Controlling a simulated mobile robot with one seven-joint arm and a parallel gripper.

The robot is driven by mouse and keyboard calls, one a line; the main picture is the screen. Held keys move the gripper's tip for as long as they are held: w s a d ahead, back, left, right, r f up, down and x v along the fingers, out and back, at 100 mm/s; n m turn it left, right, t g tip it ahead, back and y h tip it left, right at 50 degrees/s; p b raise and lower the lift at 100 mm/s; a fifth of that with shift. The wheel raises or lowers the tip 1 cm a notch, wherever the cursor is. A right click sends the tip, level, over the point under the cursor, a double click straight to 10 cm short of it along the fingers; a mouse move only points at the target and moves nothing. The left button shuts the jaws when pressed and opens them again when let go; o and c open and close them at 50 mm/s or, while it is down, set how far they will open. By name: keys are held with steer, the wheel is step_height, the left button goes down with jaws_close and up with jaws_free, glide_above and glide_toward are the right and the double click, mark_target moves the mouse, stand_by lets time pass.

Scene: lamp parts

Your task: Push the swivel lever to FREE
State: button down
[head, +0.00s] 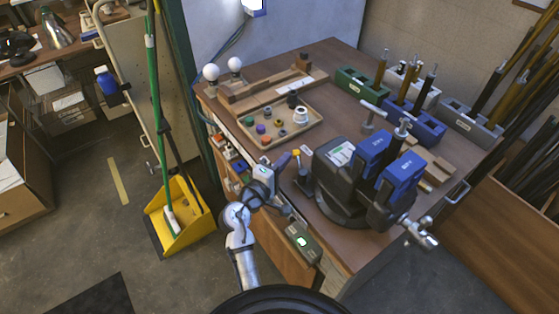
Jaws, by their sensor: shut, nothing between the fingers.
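A dark bench vise (345,185) with blue jaw covers (375,150) stands at the front right of the workbench. A small lever with an orange-yellow tip (296,153), which looks like the swivel lever, stands at the left of the vise base. My gripper (285,160) is shut and empty, just left of this tip. I cannot tell whether it touches the lever. The lever's lower part is small and dark, and its setting cannot be read. A small label (306,150) lies close by, too small to read.
A wooden parts tray (312,133) with several small parts lies behind my gripper. Green, blue and grey holders (362,82) stand at the back right. A control box with a green light (302,241) hangs at the bench front. A yellow dustpan (180,215) stands on the floor left.

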steer(key=shift+w+d+f+m+g+h+b, duration=0.1)
steer(key=shift+w+m+g+h+b, duration=0.1)
steer(key=shift+m+g+h+b, duration=0.25)
steer(key=shift+w+d+f+m+g+h+b, duration=0.15)
steer(key=shift+m+g+h+b, duration=0.1)
steer(key=shift+m+h+b, duration=0.25)
steer(key=shift+r+m+g+h, duration=0.25)
steer(key=shift+m+g+h, duration=0.3)
steer(key=shift+g+h, duration=0.3)
